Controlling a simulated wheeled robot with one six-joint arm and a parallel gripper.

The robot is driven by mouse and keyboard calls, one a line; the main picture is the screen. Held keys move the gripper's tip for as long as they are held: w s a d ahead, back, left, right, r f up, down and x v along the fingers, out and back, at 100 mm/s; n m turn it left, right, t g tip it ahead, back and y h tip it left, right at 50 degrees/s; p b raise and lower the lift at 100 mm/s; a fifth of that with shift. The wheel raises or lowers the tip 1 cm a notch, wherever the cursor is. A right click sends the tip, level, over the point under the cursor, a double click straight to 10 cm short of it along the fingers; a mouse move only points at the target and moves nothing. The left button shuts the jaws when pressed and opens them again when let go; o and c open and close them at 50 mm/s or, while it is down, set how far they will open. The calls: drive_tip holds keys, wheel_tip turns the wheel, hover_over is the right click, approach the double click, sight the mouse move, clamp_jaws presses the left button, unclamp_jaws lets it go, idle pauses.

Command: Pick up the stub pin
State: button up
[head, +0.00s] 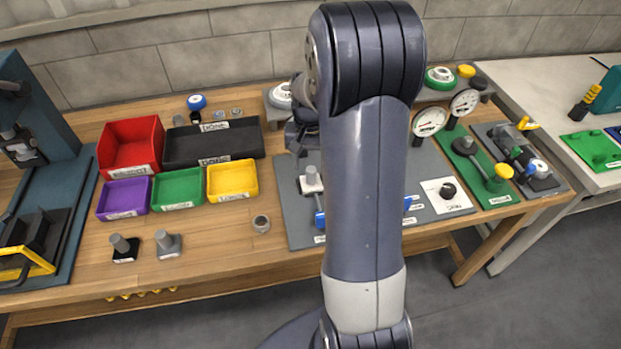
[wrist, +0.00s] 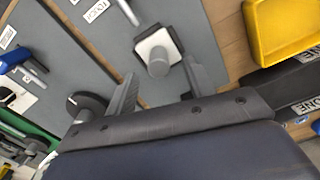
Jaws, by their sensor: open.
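A short grey pin (wrist: 158,66) stands on a white square block with a dark part beside it, on the grey board. The same pin (head: 310,174) shows in the head view, left of my arm. My gripper (wrist: 160,78) is open and empty, its fingers to either side of the pin in the wrist view, apart from it. In the head view, my arm hides most of the gripper. Two more short grey pins stand at the table's front left, one on a black base (head: 124,255) and one on a grey base (head: 168,252). No readable label shows which is the stub pin.
Red (head: 128,146), purple (head: 124,197), green (head: 178,188) and yellow (head: 232,181) bins and a black tray (head: 212,145) stand left of the board. Gauges (head: 429,122) and a green board (head: 470,170) are at right.

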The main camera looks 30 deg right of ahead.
sight(311, 169)
drive_tip(key=shift+w+d+f, duration=0.1)
drive_tip(key=shift+d+f, duration=0.05)
drive_tip(key=shift+f, duration=1)
drive_tip(key=shift+d+f, duration=0.1)
drive_tip(key=shift+f, duration=1)
clamp_jaws()
